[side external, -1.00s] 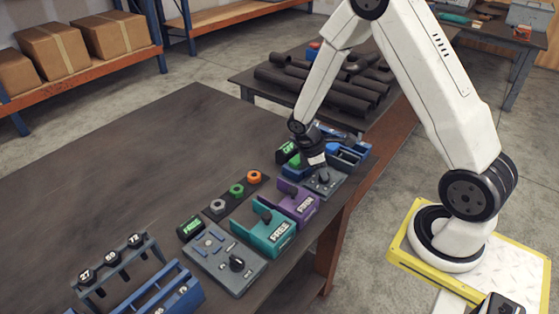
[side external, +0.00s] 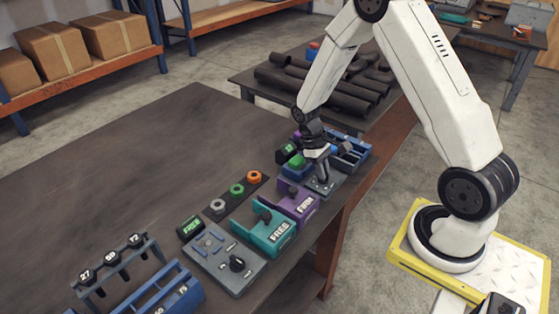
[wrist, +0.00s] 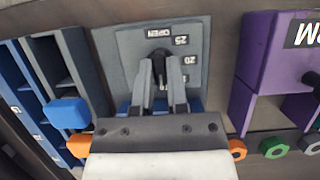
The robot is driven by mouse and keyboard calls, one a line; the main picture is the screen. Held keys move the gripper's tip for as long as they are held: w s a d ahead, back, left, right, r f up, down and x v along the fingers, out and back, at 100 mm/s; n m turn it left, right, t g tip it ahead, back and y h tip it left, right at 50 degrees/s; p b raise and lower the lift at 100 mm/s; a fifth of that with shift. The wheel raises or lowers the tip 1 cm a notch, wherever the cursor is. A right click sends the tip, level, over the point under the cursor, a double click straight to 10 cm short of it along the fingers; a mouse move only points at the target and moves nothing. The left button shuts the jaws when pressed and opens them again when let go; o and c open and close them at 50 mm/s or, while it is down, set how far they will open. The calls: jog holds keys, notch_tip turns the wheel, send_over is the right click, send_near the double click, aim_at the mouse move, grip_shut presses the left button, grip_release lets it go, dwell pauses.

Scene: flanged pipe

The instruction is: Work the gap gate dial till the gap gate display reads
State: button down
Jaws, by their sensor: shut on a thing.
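The grey dial panel (wrist: 190,65) carries a black dial knob (wrist: 159,60) and the marks OPEN, 25 and 20. My gripper (wrist: 160,88) is shut on the knob, with one finger on each side of it. In the side view my gripper (side external: 323,178) points down onto the grey panel (side external: 334,187) at the right end of the bench, hiding most of the knob. A small black display (side external: 287,151) with green characters stands behind and left of the panel. Its text is too small to read surely.
Another grey dial panel (side external: 222,262) is nearer the camera. A blue rack (side external: 350,153) stands close behind my gripper.

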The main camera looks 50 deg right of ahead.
aim_at(313, 176)
dwell(0.4)
jog(key=c, duration=0.6)
grip_release()
jog(key=shift+c, duration=0.2)
jog(key=v, duration=0.7)
jog(key=shift+r, duration=0.4)
jog(key=shift+w+a, duration=0.1)
jog(key=shift+w, duration=0.05)
jog(key=s+a+r+t, duration=0.2)
jog(key=s+a+t, duration=0.1)
jog(key=a, duration=0.3)
jog(key=s+a+r+t, duration=0.2)
jog(key=s+a+t, duration=0.2)
jog(key=a, duration=0.2)
jog(key=shift+s+a+r, duration=0.25)
jog(key=shift+a+r, duration=0.15)
